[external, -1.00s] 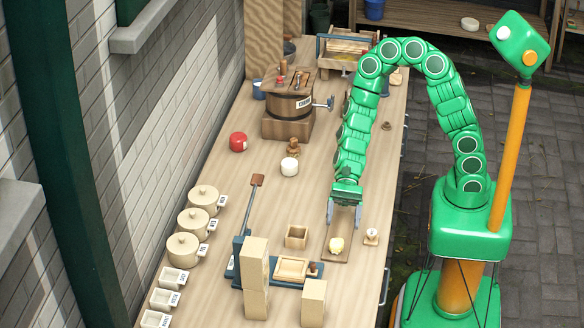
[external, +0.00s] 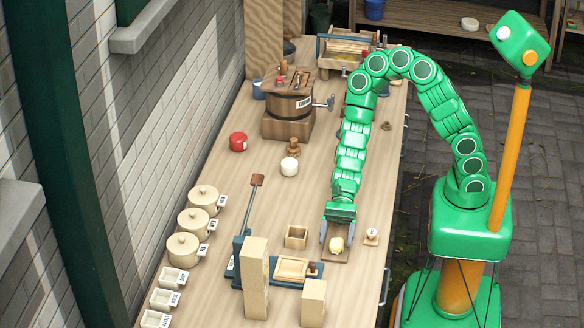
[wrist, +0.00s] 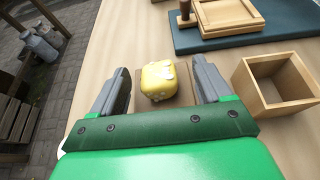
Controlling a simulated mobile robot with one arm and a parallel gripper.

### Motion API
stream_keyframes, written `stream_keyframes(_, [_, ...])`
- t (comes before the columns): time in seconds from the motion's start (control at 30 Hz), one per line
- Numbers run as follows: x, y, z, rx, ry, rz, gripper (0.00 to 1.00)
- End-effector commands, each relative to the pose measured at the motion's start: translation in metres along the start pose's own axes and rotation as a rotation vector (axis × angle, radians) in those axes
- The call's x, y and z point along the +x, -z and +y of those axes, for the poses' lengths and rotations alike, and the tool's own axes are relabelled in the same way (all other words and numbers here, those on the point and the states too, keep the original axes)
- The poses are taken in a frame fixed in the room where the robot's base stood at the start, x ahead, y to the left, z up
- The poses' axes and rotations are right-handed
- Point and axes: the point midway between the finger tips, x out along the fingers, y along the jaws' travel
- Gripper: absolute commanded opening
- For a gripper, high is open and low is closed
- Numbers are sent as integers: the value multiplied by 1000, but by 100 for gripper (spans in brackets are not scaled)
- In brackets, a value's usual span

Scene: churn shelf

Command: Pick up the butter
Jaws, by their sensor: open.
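The butter (external: 336,244) is a small pale yellow lump on a brown wooden board (external: 342,256) near the table's right edge. In the wrist view the butter (wrist: 159,81) lies between the two grey fingers of my gripper (wrist: 158,88), with a gap on each side. My gripper (external: 337,233) is open and low over the board, its fingers pointing down around the butter.
An open wooden box (external: 297,236) stands just left of the board. A small white item with a label (external: 371,236) stands close on the right. Tall wooden blocks (external: 256,275) and a blue base with a wooden tray (external: 291,269) are nearer the front.

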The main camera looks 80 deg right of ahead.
Motion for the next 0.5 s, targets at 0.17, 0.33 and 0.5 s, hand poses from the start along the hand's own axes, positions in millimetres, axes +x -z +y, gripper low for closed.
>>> stream_keyframes(0.17, [19,-2,4,1,-4,0,78])
stream_keyframes(0.33, [33,-2,3,1,-1,1,78])
stream_keyframes(0.5, [39,-2,3,0,-1,1,78])
